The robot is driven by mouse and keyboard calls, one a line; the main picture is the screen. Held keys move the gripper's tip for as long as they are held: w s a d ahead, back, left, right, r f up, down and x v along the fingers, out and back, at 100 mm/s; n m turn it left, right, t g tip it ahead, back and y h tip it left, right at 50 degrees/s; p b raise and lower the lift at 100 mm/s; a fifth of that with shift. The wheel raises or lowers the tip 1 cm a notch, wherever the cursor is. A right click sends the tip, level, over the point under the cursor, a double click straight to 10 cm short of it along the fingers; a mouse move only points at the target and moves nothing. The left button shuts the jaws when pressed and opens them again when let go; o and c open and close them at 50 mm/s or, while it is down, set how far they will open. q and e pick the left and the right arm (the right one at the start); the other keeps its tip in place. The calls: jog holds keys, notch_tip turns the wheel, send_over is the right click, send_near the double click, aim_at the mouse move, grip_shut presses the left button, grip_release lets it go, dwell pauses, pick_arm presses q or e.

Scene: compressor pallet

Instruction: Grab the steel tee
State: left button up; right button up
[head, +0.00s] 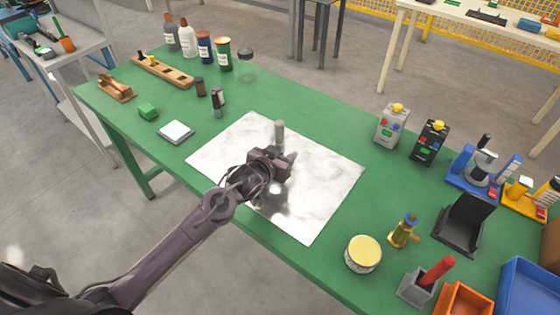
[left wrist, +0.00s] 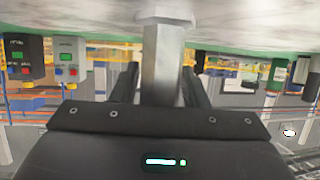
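The steel tee (head: 279,131) is a grey metal piece standing upright on the white marbled sheet, its lower part hidden by my gripper in the head view. In the left wrist view, which is upside down, its faceted grey post (left wrist: 164,62) rises from the sheet. My left gripper (head: 288,163) is low over the sheet, right at the tee. Its two dark fingers (left wrist: 162,78) lie on either side of the post, with what looks like a narrow gap, so it appears open around it. My right gripper is not in view.
The white sheet (head: 323,180) lies on the green table (head: 310,98). A yellow-lidded can (head: 363,254) and a brass valve (head: 404,231) stand to the right. Two control boxes (head: 391,127) stand at the back right. Bottles and small blocks are at the left.

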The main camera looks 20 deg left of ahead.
pick_arm(q)
jog(key=c, duration=0.7)
jog(key=shift+r, duration=0.1)
grip_shut()
